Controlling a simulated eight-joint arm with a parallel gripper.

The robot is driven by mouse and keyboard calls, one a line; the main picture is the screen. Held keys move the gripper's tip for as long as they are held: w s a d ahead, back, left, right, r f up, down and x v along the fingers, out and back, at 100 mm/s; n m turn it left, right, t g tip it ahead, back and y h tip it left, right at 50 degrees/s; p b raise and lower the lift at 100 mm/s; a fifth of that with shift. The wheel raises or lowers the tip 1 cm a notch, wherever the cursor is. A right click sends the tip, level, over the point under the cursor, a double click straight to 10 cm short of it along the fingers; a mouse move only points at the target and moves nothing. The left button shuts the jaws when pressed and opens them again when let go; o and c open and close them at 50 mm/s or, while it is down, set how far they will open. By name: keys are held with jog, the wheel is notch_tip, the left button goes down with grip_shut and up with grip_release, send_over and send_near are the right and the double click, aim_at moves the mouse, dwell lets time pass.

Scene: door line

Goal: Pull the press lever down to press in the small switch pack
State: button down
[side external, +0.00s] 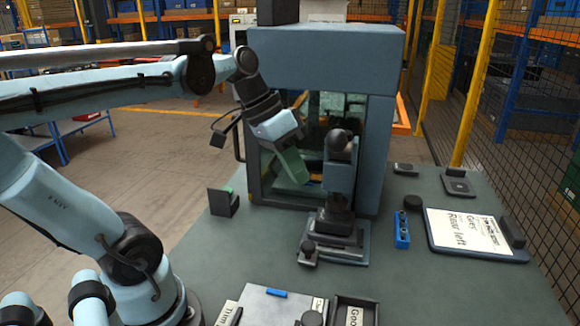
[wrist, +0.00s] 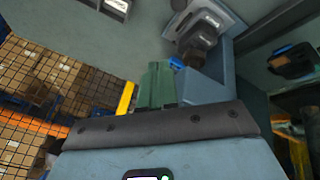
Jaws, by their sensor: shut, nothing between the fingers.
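The press (side external: 340,178) stands on the table in front of the cabinet, with a blue-grey column, a dark rounded part (side external: 341,141) at its top and a dark stepped base (side external: 336,235). A black knob (side external: 308,247) sits low at the base's front left. I cannot tell which dark part is the lever's handle. My gripper (side external: 292,167), with green fingers, is shut and empty, left of the press column in the side view. The fingers also show in the wrist view (wrist: 157,86), beside blue-grey press or cabinet parts. I cannot make out the small switch pack in the press.
The blue-grey cabinet (side external: 325,45) rises close behind my gripper. A blue block (side external: 402,230) and a sign board (side external: 470,235) lie to the right. A dark tray (side external: 355,312) and a grey plate (side external: 262,308) are at the front. The table's right front is clear.

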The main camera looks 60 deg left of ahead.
aim_at(339, 147)
jog(key=a+r+m+h, duration=0.2)
jog(key=r+h, duration=0.1)
jog(key=r, duration=0.6)
jog(key=a+r+m+t+h, duration=0.1)
jog(key=a+r+m+h, duration=0.2)
jog(key=r, duration=0.6)
jog(key=shift+s+a+h, duration=0.35)
jog(key=shift+h, duration=0.25)
jog(key=s+f+x, duration=0.1)
jog(key=f+x, duration=0.1)
jog(key=x, duration=1.1)
jog(key=shift+s+a, duration=0.15)
jog(key=shift+s, duration=0.25)
